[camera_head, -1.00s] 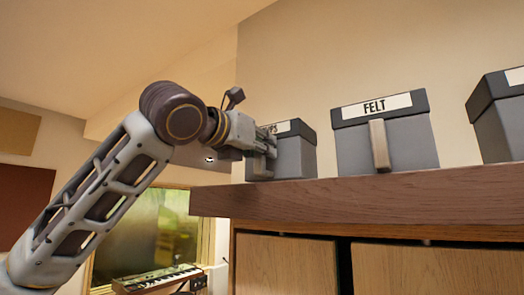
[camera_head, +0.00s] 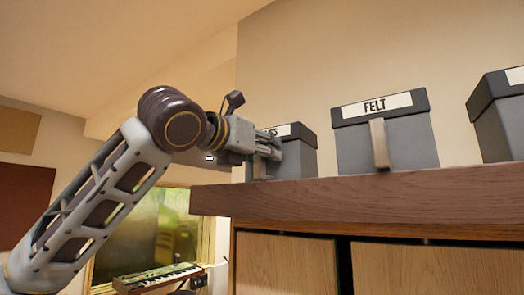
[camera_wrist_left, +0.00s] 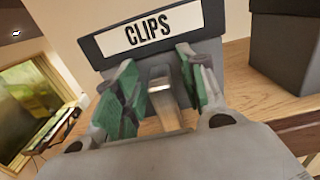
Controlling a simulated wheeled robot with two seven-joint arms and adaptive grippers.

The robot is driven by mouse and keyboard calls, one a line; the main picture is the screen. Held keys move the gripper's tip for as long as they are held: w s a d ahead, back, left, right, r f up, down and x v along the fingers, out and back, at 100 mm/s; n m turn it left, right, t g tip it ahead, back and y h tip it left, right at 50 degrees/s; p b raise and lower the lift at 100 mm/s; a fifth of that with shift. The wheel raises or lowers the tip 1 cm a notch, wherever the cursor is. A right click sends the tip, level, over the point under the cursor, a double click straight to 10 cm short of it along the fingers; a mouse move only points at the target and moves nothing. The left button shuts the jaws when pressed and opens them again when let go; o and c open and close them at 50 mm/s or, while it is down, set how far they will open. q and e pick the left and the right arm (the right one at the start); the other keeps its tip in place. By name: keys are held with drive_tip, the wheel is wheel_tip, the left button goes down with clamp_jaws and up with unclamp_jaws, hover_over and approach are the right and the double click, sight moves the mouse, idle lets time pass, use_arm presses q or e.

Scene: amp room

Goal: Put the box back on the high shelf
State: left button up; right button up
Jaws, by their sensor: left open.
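A grey box with a dark lid band and a label stands on the high wooden shelf (camera_head: 370,200). Its label reads CLIPS in the left wrist view, where the box (camera_wrist_left: 160,40) fills the upper middle. My left gripper (camera_head: 268,150) is in front of this box (camera_head: 298,155) and hides part of its front and label. In the left wrist view the green-padded fingers of my left gripper (camera_wrist_left: 165,90) are apart, with the box's pale handle (camera_wrist_left: 161,85) between them. I cannot tell whether a finger touches it. My right gripper is not in view.
A box labelled FELT (camera_head: 405,145) with a pale front handle stands right of the CLIPS box. Another grey box (camera_head: 500,130) is at the right edge. Wooden cabinet doors (camera_head: 285,265) are below the shelf. A keyboard (camera_head: 158,278) is at lower left.

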use_arm(q)
drive_tip(key=shift+s+a, duration=0.35)
drive_tip(key=shift+s, duration=0.15)
drive_tip(key=b+v, duration=0.3)
drive_tip(key=v, duration=0.7)
drive_tip(key=shift+s, duration=0.35)
drive_tip(key=shift+a, duration=0.15)
